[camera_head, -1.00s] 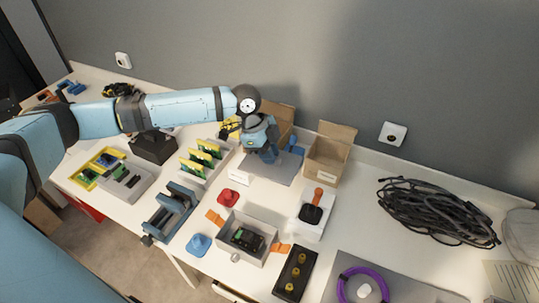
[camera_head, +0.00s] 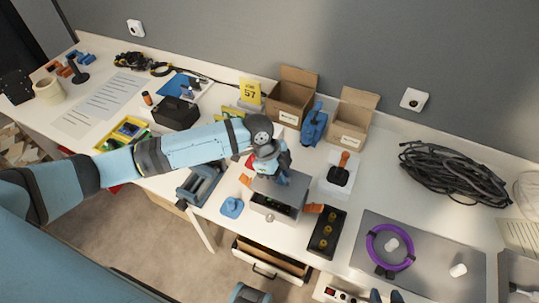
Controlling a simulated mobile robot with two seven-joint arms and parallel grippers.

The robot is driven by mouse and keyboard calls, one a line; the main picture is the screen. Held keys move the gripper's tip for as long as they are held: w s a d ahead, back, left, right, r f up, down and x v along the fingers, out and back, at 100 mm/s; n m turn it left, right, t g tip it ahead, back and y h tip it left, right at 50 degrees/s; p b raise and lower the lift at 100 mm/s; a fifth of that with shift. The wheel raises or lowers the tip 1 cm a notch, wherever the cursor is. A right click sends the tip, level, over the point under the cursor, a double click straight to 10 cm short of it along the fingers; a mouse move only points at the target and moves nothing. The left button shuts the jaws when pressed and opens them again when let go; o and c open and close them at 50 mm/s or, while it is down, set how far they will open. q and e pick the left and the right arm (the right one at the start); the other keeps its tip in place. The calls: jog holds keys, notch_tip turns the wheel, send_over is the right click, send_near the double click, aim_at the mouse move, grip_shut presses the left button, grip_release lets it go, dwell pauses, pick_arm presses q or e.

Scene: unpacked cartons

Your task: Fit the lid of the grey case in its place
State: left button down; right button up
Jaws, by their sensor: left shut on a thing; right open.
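The grey case (camera_head: 262,210) stands open on the table with orange tabs at its left (camera_head: 245,180) and right (camera_head: 314,208). Part of a dark and green board shows inside, near its front wall. My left gripper (camera_head: 281,178) is shut on the flat grey lid (camera_head: 297,190) and holds it over the case. The lid covers most of the opening, and a gap shows at the front. The gripper hides part of the lid and the case's back edge. The fingertips of my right gripper (camera_head: 386,297) show at the bottom edge, apart and empty.
A black tray with yellow knobs (camera_head: 326,233) and a white block with an orange-handled switch (camera_head: 339,174) stand right of the case. A blue piece (camera_head: 232,207) lies at its left. Open cartons (camera_head: 350,130) stand behind. A drawer (camera_head: 270,260) is open below.

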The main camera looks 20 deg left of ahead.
aim_at(279, 188)
pick_arm(q)
jog(key=shift+s+f, duration=0.35)
jog(key=shift+s, duration=0.15)
jog(key=shift+d+f+b, duration=0.1)
jog(key=shift+f+b, duration=1.15)
jog(key=shift+r, duration=0.2)
jog(key=shift+f, duration=0.15)
jog(key=shift+f, duration=1)
jog(key=c, duration=1.1)
grip_release()
jog(key=shift+o, duration=0.2)
